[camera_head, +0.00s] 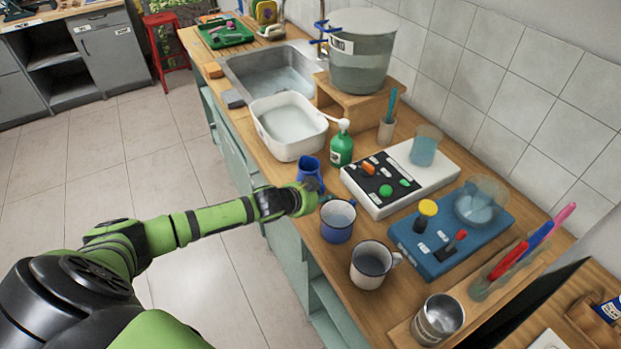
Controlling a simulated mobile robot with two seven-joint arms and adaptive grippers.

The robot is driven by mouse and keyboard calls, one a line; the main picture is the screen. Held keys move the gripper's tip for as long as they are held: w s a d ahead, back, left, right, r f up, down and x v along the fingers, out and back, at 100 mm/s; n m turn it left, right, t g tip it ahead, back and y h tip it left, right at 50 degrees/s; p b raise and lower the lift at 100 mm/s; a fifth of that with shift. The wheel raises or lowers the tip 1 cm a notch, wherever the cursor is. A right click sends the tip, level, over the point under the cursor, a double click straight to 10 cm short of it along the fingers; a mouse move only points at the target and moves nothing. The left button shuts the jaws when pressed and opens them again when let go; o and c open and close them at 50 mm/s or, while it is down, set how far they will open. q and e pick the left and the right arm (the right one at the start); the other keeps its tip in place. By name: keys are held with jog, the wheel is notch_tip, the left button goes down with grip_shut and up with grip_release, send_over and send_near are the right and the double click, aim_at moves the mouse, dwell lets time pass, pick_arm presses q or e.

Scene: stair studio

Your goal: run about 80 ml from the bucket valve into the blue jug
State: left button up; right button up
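The small blue jug (308,172) is near the front edge of the counter, right at the end of my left arm. My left gripper (313,194) is at the jug's lower part and hides its base. Its fingers are too small and covered to show whether they are closed on the jug. The clear bucket (361,60) stands on a wooden stand (360,103) by the wall, with water inside and a white label. Blue fittings (322,40) show at its left side; I cannot tell whether they belong to the bucket valve or the sink tap. My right gripper is out of view.
A white basin (288,142) of water and a green soap bottle (341,150) stand between jug and bucket. A white control box (437,183) and a blue device (424,262) fill the right side.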

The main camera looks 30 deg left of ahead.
pick_arm(q)
grip_shut()
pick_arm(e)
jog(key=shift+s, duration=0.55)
pick_arm(q)
jog(key=shift+r, duration=0.15)
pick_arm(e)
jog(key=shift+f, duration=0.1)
pick_arm(q)
jog(key=shift+w+r, duration=0.1)
jog(key=shift+r, duration=0.45)
notch_tip(320, 180, up, 3)
jog(key=shift+b, duration=0.75)
jog(key=s+d+r+b, duration=0.2)
jog(key=s+d+r, duration=0.4)
jog(key=d, duration=0.3)
jog(key=shift+s+d+r, duration=0.3)
jog(key=shift+d+r, duration=0.05)
jog(key=shift+r, duration=0.05)
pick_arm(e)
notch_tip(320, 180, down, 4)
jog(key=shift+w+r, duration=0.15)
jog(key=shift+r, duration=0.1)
